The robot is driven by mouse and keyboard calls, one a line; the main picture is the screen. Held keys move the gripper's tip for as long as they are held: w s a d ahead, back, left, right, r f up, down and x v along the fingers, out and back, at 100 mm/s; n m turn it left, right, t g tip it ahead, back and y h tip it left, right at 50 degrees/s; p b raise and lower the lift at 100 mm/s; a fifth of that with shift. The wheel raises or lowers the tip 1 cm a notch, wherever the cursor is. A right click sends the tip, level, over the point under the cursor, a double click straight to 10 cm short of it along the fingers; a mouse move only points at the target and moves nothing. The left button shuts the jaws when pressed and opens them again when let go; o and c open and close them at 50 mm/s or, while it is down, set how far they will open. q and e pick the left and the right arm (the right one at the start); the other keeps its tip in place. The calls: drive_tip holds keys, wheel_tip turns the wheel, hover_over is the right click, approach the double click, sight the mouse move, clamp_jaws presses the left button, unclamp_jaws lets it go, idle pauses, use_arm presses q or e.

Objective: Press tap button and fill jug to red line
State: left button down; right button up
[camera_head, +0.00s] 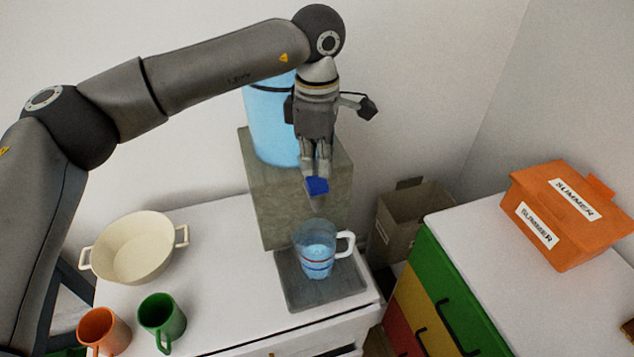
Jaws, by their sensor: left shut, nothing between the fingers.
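The clear jug (315,243) stands upright on a dark grey tray (323,294), under the tap, with its handle to the right. It holds bluish water, and a red line (318,263) runs around its lower part. The water surface appears close to or above the red line; I cannot tell exactly. The blue tap button (317,186) sits on the front of the stone dispenser (272,200). My left gripper (316,176) is shut and empty, pointing down with its fingertips at the button, seemingly touching it. My right gripper is out of view.
A cream pot (133,248), an orange mug (103,330) and a green mug (162,320) stand on the white counter at left. A blue water tank (268,125) tops the dispenser. An open cardboard box (405,215) and a cabinet with an orange box (566,215) are at right.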

sight(317, 184)
use_arm(q)
drive_tip(key=shift+f, duration=0.1)
idle(0.3)
drive_tip(key=shift+f+b, duration=1.1)
drive_tip(key=shift+f, duration=0.2)
idle(6.2)
